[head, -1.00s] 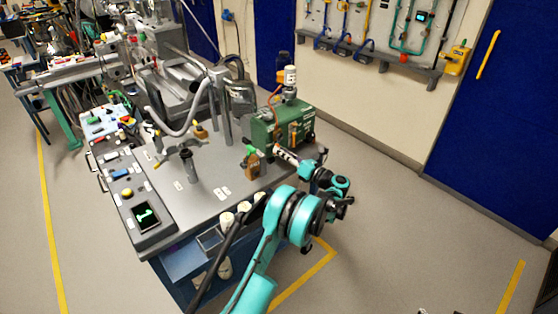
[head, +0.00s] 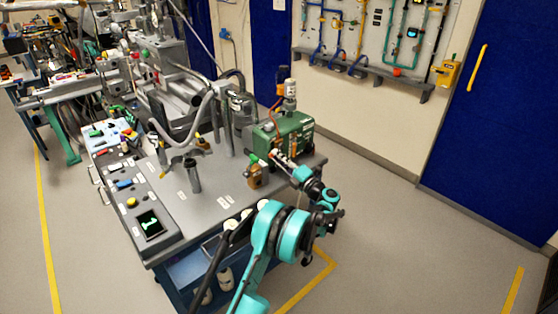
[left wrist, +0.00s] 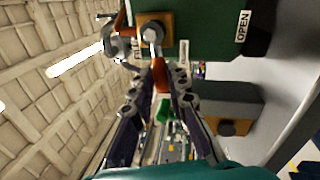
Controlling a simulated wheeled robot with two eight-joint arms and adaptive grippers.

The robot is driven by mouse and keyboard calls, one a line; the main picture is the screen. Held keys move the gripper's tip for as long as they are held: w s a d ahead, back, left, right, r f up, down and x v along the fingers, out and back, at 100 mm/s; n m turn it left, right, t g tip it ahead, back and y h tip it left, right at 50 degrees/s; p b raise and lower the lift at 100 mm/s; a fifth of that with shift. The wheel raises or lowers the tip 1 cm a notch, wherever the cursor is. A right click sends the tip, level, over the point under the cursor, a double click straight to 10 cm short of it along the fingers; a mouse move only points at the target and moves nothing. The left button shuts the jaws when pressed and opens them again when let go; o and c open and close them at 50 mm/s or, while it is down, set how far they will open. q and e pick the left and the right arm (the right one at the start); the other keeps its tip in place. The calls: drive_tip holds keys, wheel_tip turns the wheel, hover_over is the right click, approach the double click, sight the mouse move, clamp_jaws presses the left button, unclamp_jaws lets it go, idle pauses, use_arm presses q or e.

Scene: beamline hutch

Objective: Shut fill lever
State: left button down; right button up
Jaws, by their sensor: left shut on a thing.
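The fill lever shows in the left wrist view as a red-orange handle (left wrist: 160,74) on a metal pivot, set on a brass-coloured square plate on a dark green box. A small label beside it is hard to read. My left gripper (left wrist: 168,80) is shut on the lever handle, with a finger on either side. In the head view the green box (head: 293,127) stands at the table's back right corner, and my left gripper (head: 276,158) is at its near side. The lever itself is too small and covered to make out there. My right gripper is not in view.
An OPEN label (left wrist: 243,26) is on the green box. A dark metal post (head: 193,178) stands further left. Open floor lies right of the table.

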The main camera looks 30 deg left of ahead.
use_arm(q)
drive_tip(key=shift+r+m+t, duration=0.3)
drive_tip(key=shift+r+m, duration=0.1)
drive_tip(key=shift+m, duration=0.7)
drive_tip(key=c, duration=1.5)
unclamp_jaws()
drive_tip(key=shift+o, duration=0.2)
drive_tip(key=shift+s+d, duration=0.1)
drive_tip(key=shift+d, duration=0.05)
drive_tip(key=v, duration=1.1)
drive_tip(key=shift+d, duration=0.35)
drive_tip(key=shift+s+f, duration=0.1)
drive_tip(key=shift+s, duration=0.05)
